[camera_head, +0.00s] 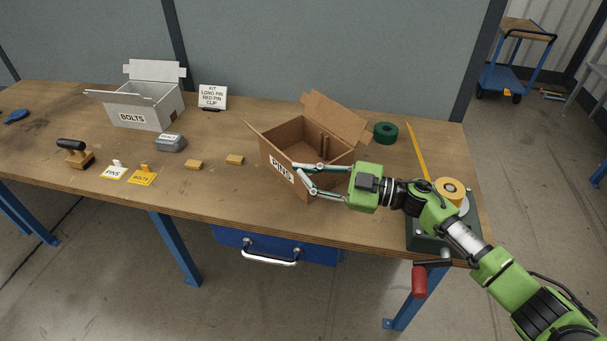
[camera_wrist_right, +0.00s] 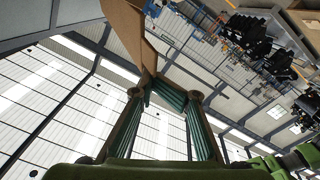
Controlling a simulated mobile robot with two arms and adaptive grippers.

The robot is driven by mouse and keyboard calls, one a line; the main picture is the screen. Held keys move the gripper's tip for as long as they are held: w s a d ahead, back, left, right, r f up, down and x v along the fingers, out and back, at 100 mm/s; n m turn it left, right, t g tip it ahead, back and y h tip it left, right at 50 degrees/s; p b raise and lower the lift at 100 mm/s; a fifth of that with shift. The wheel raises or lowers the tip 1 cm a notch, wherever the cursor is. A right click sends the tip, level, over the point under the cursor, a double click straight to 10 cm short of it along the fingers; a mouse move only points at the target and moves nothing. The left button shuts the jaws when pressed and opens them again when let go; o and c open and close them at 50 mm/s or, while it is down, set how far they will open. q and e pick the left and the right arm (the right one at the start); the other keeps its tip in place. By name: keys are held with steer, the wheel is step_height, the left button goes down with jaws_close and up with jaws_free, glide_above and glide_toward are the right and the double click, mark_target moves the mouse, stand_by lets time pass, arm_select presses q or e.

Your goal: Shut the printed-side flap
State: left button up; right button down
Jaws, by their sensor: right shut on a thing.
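The open brown PINS carton (camera_head: 309,132) stands on the bench, right of the middle, with its printed face (camera_head: 270,163) toward the left front. The printed-side flap (camera_head: 254,131) shows as a thin sliver sticking out to the left along that face's top edge. My right gripper (camera_head: 296,169) is at the near end of this edge, its fingers closed on the cardboard. In the right wrist view a brown cardboard panel (camera_wrist_right: 128,32) runs down to the fingertips (camera_wrist_right: 168,92). The fingers partly hide the carton's near corner. My left gripper is not in view.
Another flap (camera_head: 337,117) stands up at the carton's back right. The bench's front edge is close.

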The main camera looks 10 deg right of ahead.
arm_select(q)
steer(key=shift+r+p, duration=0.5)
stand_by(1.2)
